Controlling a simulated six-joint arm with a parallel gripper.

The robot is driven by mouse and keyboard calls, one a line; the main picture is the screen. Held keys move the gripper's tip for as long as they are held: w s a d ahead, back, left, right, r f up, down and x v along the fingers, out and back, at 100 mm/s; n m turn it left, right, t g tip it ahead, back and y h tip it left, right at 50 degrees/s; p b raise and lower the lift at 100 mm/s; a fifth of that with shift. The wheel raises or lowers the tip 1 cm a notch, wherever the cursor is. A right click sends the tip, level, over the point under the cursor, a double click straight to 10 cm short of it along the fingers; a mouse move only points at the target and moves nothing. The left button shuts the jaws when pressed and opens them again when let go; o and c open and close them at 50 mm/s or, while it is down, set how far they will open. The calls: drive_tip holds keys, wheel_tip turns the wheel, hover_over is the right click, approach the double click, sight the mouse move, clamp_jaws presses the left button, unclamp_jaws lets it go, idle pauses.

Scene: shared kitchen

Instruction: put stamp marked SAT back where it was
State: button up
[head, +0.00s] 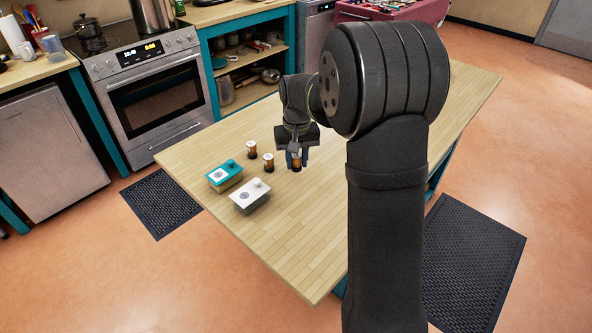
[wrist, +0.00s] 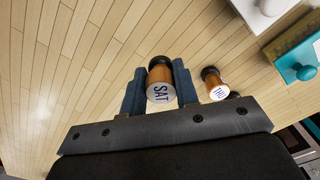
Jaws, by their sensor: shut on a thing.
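My gripper (head: 295,152) is shut on the stamp marked SAT (wrist: 158,93), a small wooden stamp with a dark end. Its white face with the letters points at the wrist camera, between the two blue-grey fingers. In the head view the fingers partly hide the stamp, and I cannot tell whether it touches the table (head: 330,215). A second stamp (wrist: 217,90), its letters hard to read, stands just right of my right finger in the wrist view. In the head view two like stamps stand left of my gripper, a nearer one (head: 269,163) and a farther one (head: 252,150).
A teal-lidded box (head: 231,181) and a white-lidded box (head: 249,202) sit on the table left of the stamps. Both have lid knobs. The table's near part is clear. A stove (head: 155,95) and open shelves (head: 240,62) stand beyond it.

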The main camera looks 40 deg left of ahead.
sight(296, 169)
drive_tip(key=shift+a+f, duration=0.1)
drive_tip(key=shift+f, duration=1.95)
drive_tip(key=o, duration=1)
drive_tip(key=shift+f, duration=0.15)
wheel_tip(296, 169, up, 12)
drive_tip(key=shift+r, duration=0.2)
drive_tip(key=shift+f, duration=4.15)
